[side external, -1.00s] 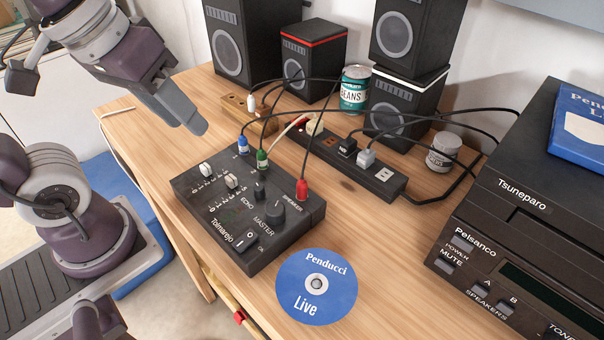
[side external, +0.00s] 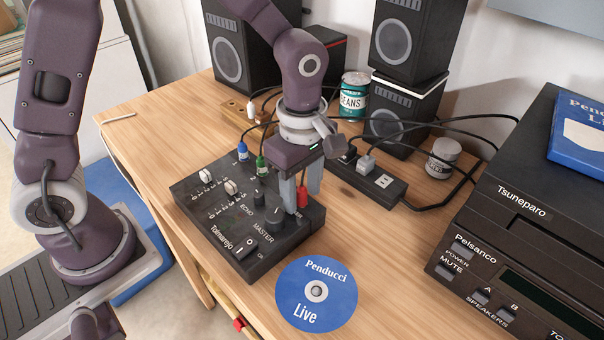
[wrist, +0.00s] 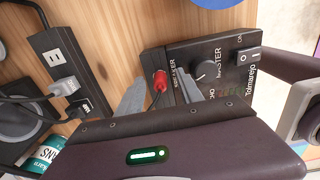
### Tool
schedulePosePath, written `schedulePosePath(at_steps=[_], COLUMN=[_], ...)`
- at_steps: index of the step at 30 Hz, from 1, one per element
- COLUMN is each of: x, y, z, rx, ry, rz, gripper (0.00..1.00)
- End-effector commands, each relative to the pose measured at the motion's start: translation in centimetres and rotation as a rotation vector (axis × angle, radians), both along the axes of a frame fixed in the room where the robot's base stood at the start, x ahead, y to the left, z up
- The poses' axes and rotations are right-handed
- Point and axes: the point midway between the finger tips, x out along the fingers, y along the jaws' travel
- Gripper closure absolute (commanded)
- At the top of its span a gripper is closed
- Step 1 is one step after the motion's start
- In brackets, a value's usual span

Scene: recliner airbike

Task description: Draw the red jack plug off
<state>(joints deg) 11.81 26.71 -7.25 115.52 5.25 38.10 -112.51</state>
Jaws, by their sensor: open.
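The red jack plug (side external: 303,197) stands in the speaker socket at the right rear corner of the black Tolmarejo mixer (side external: 215,258). My gripper (side external: 303,200) is open and points down over that corner. In the side view its fingers partly cover the plug. In the wrist view the red plug (wrist: 160,80) shows between the two grey finger tips, one on each side. It is not gripped, and I cannot tell whether a finger touches it. The plug's cable is mostly hidden by my gripper in the side view.
Blue (side external: 242,151) and green (side external: 262,163) plugs stand in the mixer's rear edge. A power strip (side external: 385,188) with plugs and black cables lies behind it. A blue disc (side external: 316,290) lies in front. A bean can (side external: 353,95) and speakers stand at the back.

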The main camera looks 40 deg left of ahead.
Motion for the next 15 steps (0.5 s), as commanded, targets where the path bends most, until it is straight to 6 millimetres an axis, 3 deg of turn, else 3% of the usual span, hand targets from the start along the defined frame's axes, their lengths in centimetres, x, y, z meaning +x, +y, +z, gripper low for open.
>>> schedulePosePath(at_steps=[6, 13, 15], x=[0.00, -0.01, -0.01], y=[0.00, 0.01, 0.01], z=[-0.11, -0.08, -0.07], rx=[0.000, 0.000, 0.000], ry=[-0.001, -0.001, -0.001], rz=[-0.001, -0.001, -0.001], gripper=[0.57, 1.00, 1.00])
